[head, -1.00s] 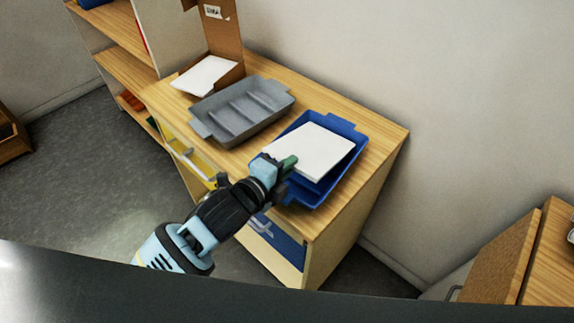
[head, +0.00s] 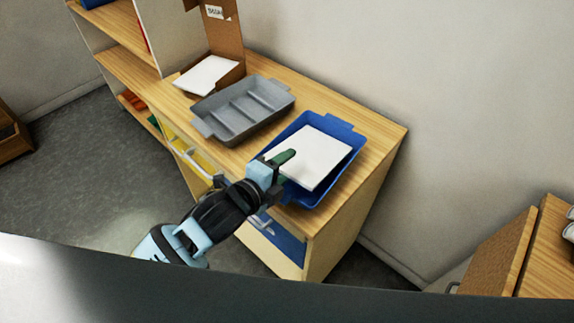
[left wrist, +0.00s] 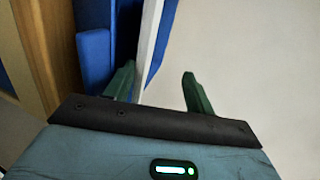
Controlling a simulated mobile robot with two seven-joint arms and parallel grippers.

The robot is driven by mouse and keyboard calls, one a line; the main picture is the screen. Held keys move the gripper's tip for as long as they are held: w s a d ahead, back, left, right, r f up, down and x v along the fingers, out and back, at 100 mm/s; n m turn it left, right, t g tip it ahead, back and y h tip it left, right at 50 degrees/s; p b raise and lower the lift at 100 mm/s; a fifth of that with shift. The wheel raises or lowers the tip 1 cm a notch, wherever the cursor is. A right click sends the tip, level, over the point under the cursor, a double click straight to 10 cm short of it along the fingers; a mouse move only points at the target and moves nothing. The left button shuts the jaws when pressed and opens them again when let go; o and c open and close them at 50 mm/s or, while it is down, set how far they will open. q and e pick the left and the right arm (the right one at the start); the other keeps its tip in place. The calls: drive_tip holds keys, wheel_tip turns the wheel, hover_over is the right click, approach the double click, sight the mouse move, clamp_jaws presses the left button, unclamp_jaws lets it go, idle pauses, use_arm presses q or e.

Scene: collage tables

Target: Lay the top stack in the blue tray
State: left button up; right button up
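A white stack of paper (head: 318,157) lies inside the blue tray (head: 342,125) on the wooden cabinet top, within its rim. My left gripper (head: 280,160) is at the stack's near left edge, with a green finger over its top face. In the left wrist view my left gripper (left wrist: 160,85) has its two green fingers spread apart. The stack's thin white edge (left wrist: 150,35) shows beyond the gap between them, and its broad face (left wrist: 250,60) fills the right. The blue tray (left wrist: 95,55) is at the left there. My right gripper is out of view.
A grey divided tray (head: 243,108) stands empty left of the blue tray. A brown cardboard holder (head: 222,35) with white paper (head: 208,75) is at the back left. A wall runs behind the cabinet. Yellow (head: 195,160) and blue (head: 275,238) drawer fronts are below.

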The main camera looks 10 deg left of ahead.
use_arm(q)
drive_tip(key=v, duration=0.7)
drive_tip(key=shift+s+r, duration=0.2)
drive_tip(key=shift+r, duration=0.05)
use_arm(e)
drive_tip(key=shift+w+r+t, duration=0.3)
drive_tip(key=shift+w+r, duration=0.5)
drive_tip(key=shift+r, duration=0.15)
use_arm(q)
drive_tip(key=shift+a, duration=0.1)
wheel_tip(320, 180, up, 6)
drive_tip(key=s+a, duration=0.1)
drive_tip(key=s, duration=0.1)
drive_tip(key=shift+s+a, duration=0.2)
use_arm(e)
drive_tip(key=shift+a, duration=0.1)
use_arm(q)
drive_tip(key=shift+f, duration=0.1)
